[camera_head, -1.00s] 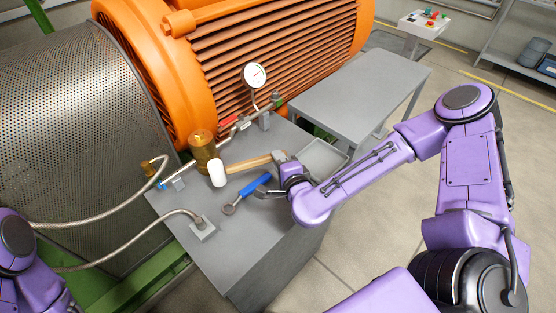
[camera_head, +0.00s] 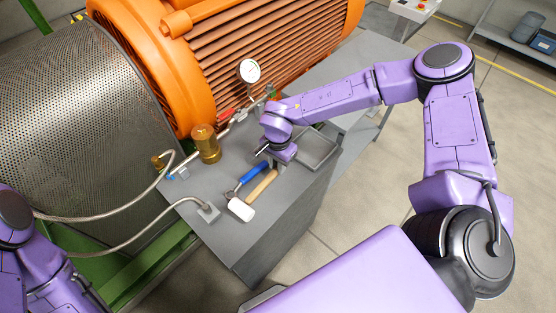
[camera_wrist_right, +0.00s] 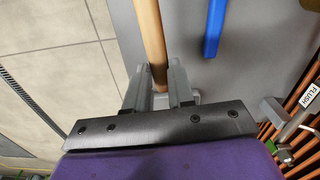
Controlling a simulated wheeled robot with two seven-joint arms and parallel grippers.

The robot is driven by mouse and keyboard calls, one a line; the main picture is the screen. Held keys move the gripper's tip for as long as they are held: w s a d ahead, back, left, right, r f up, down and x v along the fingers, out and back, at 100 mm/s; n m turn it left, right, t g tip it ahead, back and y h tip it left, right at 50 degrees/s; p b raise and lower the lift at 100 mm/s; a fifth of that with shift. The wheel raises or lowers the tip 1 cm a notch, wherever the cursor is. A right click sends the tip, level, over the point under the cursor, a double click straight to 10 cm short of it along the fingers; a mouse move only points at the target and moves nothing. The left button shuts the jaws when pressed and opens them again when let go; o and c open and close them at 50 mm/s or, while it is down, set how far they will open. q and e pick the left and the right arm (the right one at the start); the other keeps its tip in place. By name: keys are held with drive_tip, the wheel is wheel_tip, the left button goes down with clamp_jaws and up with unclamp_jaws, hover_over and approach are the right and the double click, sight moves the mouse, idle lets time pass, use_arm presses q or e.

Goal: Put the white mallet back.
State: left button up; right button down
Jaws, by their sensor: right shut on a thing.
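The white mallet (camera_head: 240,208) has a white head and a wooden handle, which points up-right to my right gripper (camera_head: 272,166). My right gripper is shut on the handle near its far end. In the right wrist view the wooden handle (camera_wrist_right: 152,40) runs up from between the two grey fingers (camera_wrist_right: 157,82); the white head is out of that view. I cannot tell whether the mallet touches the grey bench top (camera_head: 225,240). Of my left side only arm links show at the lower left; the left gripper is not in view.
A blue-handled wrench (camera_head: 252,176) lies just left of the mallet handle. A shallow grey tray (camera_head: 322,160) sits right of my right gripper. A brass cylinder (camera_head: 206,144), a gauge (camera_head: 249,71) and a hose fitting (camera_head: 208,212) stand around. The front bench top is clear.

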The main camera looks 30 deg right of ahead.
drive_tip(key=shift+f, duration=0.5)
wheel_tip(320, 180, down, 6)
drive_tip(key=b, duration=0.5)
drive_tip(key=shift+d+b, duration=0.1)
drive_tip(key=shift+b, duration=0.3)
drive_tip(key=shift+f+b, duration=0.55)
drive_tip(key=shift+f, duration=0.45)
drive_tip(key=shift+c, duration=2.1)
unclamp_jaws()
drive_tip(key=shift+r, duration=0.15)
drive_tip(key=shift+r+b, duration=0.35)
drive_tip(key=shift+r, duration=2.55)
